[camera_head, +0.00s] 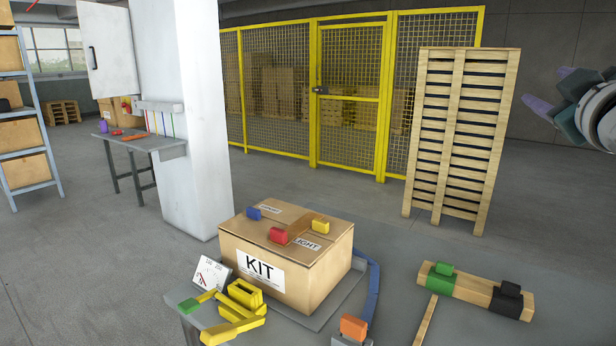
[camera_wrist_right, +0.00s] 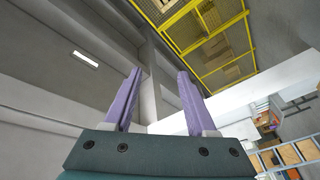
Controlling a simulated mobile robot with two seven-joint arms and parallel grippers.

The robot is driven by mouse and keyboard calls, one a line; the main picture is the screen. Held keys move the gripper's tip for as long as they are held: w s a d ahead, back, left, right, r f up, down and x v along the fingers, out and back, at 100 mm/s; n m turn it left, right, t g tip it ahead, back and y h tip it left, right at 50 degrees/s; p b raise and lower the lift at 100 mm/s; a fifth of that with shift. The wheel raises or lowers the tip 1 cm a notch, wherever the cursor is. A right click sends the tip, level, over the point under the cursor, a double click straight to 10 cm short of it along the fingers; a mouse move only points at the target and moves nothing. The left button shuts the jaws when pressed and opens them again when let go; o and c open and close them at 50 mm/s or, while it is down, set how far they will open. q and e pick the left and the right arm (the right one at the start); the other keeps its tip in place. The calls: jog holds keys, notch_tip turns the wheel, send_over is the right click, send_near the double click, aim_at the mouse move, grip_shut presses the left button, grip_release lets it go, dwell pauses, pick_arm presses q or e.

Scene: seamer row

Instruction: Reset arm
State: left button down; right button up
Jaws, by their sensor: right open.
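My left gripper is in neither view.
A cardboard KIT box (camera_head: 315,270) with small coloured blocks on top stands on a grey table (camera_head: 325,312). Yellow parts (camera_head: 240,305) lie beside it. Open floor lies between.

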jog(key=s+d+f+m+g+h, duration=0.1)
jog(key=s+d+f+m+g, duration=0.25)
jog(key=f, duration=0.35)
jog(key=s+d+f+m+g+h, duration=0.1)
jog(key=s+d+f+m+g, duration=0.1)
jog(key=f+g, duration=0.35)
jog(key=s+a+f+m+g+y, duration=0.1)
jog(key=s+a+f+g+y, duration=0.25)
jog(key=s+f+g, duration=0.4)
jog(key=s+a+f+n+t+y, duration=0.1)
jog(key=s+a+f, duration=0.3)
jog(key=s+a, duration=0.5)
jog(key=s+a+f+n+t+y, duration=0.15)
jog(key=s+a+f, duration=0.35)
jog(key=s, duration=0.7)
jog(key=s+a+r+g+y, duration=0.1)
jog(key=s+a+r, duration=0.25)
jog(key=s, duration=0.25)
notch_tip(320, 180, up, 38)
jog(key=w+p, duration=0.1)
jog(key=p, duration=3.7)
